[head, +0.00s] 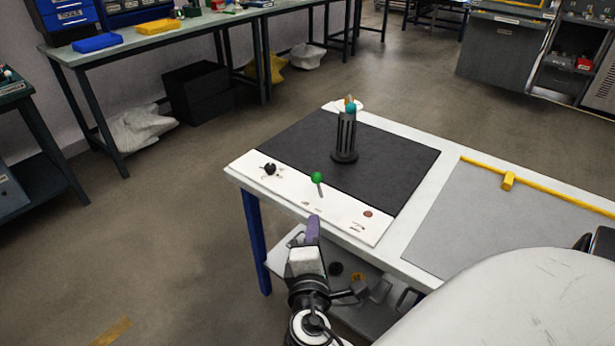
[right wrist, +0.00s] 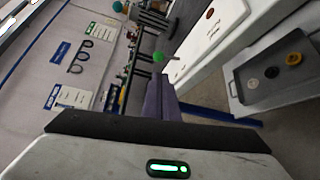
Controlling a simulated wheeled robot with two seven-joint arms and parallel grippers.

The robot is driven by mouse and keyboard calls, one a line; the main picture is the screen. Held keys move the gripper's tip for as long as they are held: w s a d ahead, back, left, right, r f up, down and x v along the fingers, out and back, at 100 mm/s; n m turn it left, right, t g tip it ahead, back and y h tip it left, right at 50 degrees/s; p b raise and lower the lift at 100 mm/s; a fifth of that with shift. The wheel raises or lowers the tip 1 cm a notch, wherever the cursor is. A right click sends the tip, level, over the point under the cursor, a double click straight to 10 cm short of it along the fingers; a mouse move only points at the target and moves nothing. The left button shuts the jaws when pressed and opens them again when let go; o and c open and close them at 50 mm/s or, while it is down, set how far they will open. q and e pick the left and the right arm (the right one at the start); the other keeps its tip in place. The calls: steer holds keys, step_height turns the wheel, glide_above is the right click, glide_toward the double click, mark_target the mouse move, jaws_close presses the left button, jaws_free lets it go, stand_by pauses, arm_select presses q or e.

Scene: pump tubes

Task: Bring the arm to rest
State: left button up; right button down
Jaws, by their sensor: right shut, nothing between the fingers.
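My right gripper (head: 313,228) has purple fingers, shut with nothing between them. It is at the near edge of the white panel, below the green-knobbed lever in the head view. The shut fingers also show in the right wrist view (right wrist: 160,97). The white panel (head: 335,222) carries a green-knobbed lever (head: 317,178), a black knob (head: 269,169) and a small brown button (head: 368,213). A black slotted holder (head: 346,140) stands upright on the black mat (head: 400,160), with blue and orange tops showing in it. My left gripper is out of view.
A lower shelf with small parts is beneath. Open floor (head: 150,230) lies left of the table. A workbench (head: 150,40) stands behind.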

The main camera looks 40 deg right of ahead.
steer(key=s+a+f+m+g+y, duration=0.1)
steer(key=s+a+f+y, duration=0.25)
steer(key=f, duration=0.45)
steer(key=s+a+f+m+g+y, duration=0.1)
steer(key=s+a+f+m+y, duration=0.1)
steer(key=a+f+y, duration=0.4)
steer(key=s+a+f+m+g+y, duration=0.1)
steer(key=s+a+f+m+y, duration=0.3)
steer(key=s+a+f+m, duration=0.2)
steer(key=shift+s+a+f+y, duration=0.35)
steer(key=shift+s+a+f, duration=0.2)
steer(key=shift+s+a, duration=0.55)
steer(key=shift+s, duration=0.15)
